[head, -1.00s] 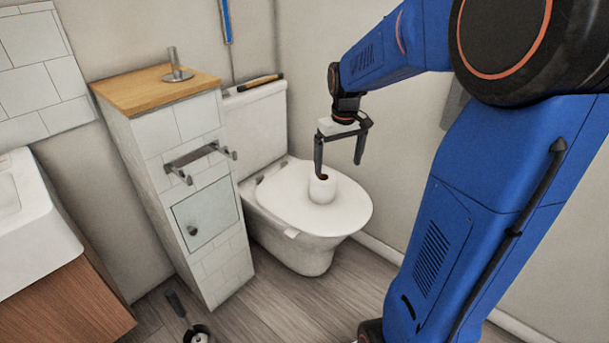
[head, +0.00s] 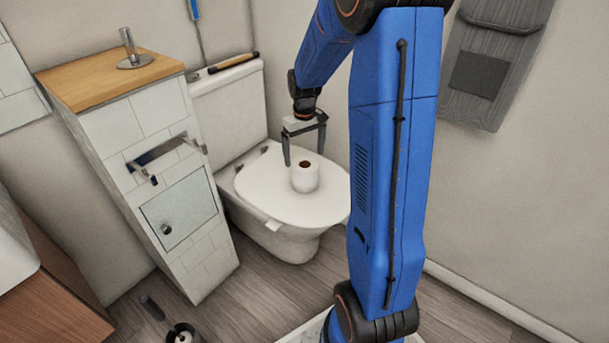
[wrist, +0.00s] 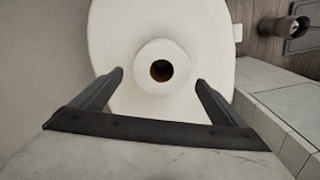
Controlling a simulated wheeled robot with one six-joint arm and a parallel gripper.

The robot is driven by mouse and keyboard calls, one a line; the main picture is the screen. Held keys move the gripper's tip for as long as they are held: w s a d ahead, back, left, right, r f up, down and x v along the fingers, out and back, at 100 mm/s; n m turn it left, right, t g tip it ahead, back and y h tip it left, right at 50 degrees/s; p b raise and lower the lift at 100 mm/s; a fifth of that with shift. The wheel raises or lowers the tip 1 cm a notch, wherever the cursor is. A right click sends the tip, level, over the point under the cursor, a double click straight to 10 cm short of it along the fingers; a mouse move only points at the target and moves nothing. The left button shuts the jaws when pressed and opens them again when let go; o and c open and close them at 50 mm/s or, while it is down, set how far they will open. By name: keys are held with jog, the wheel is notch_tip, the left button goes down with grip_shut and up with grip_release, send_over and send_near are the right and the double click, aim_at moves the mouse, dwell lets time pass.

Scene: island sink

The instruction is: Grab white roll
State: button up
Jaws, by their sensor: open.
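The white roll (head: 305,176) stands upright on the closed toilet lid (head: 265,199), its brown core hole facing up. In the wrist view the roll (wrist: 161,87) lies ahead of and between the fingertips, with the lid (wrist: 110,45) around it. My gripper (head: 304,160) points down, open and empty. In the head view its fingers are at and behind the roll's top. In the wrist view its two fingertips (wrist: 159,77) are spread wider than the roll and do not appear to touch it. Their exact height above the lid is hard to tell.
A tiled cabinet (head: 140,145) with a wooden top and a metal holder (head: 165,160) stands left of the toilet. A toilet brush (head: 181,333) is on the floor. A grey wall hanging (head: 490,65) is at right.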

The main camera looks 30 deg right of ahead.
aim_at(304, 161)
notch_tip(304, 161, down, 4)
jog(key=shift+s+a+f, duration=0.1)
jog(key=shift+s+f, duration=0.1)
jog(key=shift+f, duration=1.1)
jog(key=shift+s+f, duration=0.15)
jog(key=shift+f, duration=1.15)
jog(key=c, duration=1.2)
